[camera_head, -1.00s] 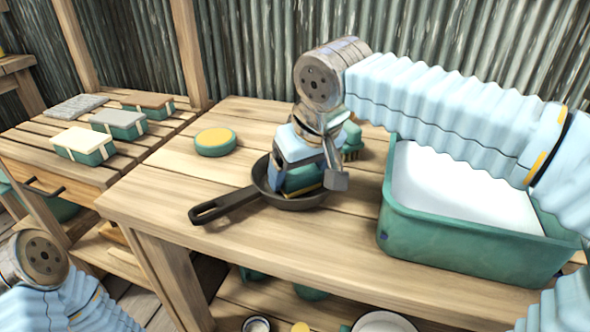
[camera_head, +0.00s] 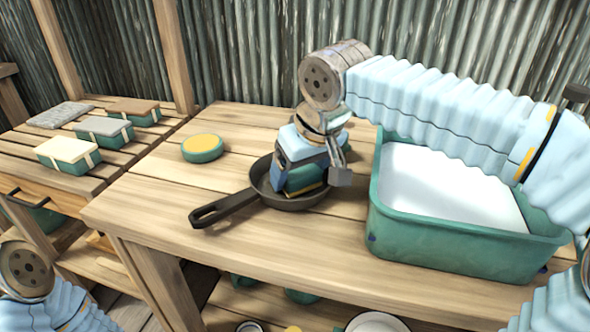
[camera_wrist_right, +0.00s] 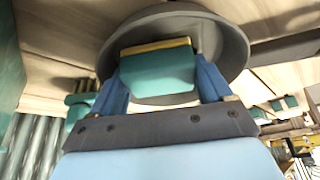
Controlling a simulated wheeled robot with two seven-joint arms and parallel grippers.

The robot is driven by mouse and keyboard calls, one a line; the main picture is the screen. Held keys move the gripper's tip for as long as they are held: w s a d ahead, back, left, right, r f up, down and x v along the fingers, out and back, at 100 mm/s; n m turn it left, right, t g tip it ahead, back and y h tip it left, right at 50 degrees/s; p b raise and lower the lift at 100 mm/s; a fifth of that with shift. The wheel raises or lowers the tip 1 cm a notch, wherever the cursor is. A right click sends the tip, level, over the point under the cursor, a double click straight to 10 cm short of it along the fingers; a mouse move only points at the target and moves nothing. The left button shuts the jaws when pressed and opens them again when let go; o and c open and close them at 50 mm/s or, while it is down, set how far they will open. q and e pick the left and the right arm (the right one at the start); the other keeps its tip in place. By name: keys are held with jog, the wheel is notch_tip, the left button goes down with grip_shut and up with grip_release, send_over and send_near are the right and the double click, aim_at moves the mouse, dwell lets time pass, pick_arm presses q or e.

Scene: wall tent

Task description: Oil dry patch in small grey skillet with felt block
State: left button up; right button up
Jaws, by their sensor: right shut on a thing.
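The small dark grey skillet (camera_head: 265,200) stands on the wooden table with its handle pointing to the near left. My right gripper (camera_head: 305,172) is shut on the teal felt block (camera_head: 298,185), which has a yellow layer along its lower edge. The block is down inside the skillet, and the gripper hides part of the pan. In the right wrist view the block (camera_wrist_right: 158,72) sits between my blue fingers, its yellow layer facing the pan (camera_wrist_right: 228,45). Whether it touches the pan's floor, and where the dry patch is, I cannot tell. My left gripper is out of view.
A green tub (camera_head: 460,247) with white contents stands right of the skillet. A round teal tin (camera_head: 203,150) with a yellow top is at the left back. Blocks with cream (camera_head: 66,150), grey (camera_head: 104,127) and brown (camera_head: 134,106) tops lie on the left bench. The front-left tabletop is bare.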

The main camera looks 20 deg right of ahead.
jog(key=shift+s+a, duration=0.1)
jog(key=shift+a, duration=0.2)
jog(key=shift+a, duration=0.35)
jog(key=shift+s+a, duration=0.1)
jog(key=shift+a, duration=0.25)
dwell(0.4)
jog(key=shift+w+a+p, duration=0.5)
jog(key=shift+w, duration=0.1)
